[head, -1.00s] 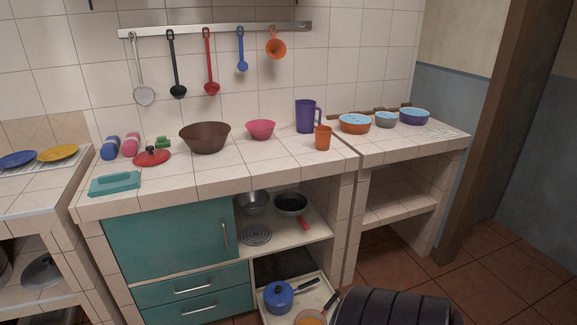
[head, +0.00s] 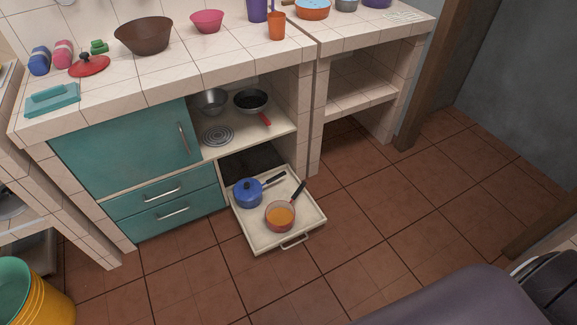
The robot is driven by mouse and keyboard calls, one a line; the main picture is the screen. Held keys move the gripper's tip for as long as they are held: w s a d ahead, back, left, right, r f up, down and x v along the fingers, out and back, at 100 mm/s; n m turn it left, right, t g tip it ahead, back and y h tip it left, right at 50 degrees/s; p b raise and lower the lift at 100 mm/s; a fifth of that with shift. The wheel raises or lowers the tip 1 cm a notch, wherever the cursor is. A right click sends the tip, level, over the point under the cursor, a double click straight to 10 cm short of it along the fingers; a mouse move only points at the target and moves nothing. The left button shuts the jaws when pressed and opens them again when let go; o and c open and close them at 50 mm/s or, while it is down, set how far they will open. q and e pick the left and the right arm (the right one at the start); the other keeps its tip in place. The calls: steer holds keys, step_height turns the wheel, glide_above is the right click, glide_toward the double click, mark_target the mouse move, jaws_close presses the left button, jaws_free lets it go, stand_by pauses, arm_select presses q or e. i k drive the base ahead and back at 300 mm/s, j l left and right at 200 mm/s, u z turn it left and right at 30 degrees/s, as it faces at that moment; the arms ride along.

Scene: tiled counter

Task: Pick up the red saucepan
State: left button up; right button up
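The red saucepan (head: 279,216) sits in the open low drawer (head: 262,242), towards its front. It has orange contents and a dark handle pointing up and to the right. A blue lidded pot (head: 247,193) with a dark handle stands just behind it to the left in the same drawer. Neither of my grippers shows in the head view, so I cannot see whether they are open or shut.
The drawer is pulled out over the tiled floor (head: 372,222), which is clear in front and to the right. Above it, a shelf (head: 245,132) holds a metal bowl and a black pan with a red handle. Yellow and green buckets (head: 32,298) stand at lower left.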

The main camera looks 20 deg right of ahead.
mark_target(279, 215)
steer(key=z, duration=0.6)
steer(key=u, duration=1.75)
steer(key=z, duration=1.75)
steer(key=i+l+u, duration=0.1)
steer(key=u, duration=0.3)
steer(key=l+u, duration=0.15)
steer(key=u, duration=0.3)
steer(key=i+l+u, duration=0.1)
steer(key=u, duration=0.3)
steer(key=l+u, duration=0.25)
steer(key=u, duration=0.15)
steer(key=l+u, duration=0.15)
steer(key=l, duration=0.3)
steer(key=l+u, duration=0.15)
steer(key=l, duration=0.35)
steer(key=k+l+u, duration=0.1)
steer(key=l, duration=0.35)
steer(key=l+u, duration=0.15)
steer(key=l, duration=0.3)
steer(key=k+l+u, duration=0.15)
steer(key=l, duration=0.3)
steer(key=k+l+u, duration=0.15)
steer(key=l, duration=0.3)
steer(key=k+l+u, duration=0.15)
steer(key=l, duration=0.3)
steer(key=i, duration=0.05)
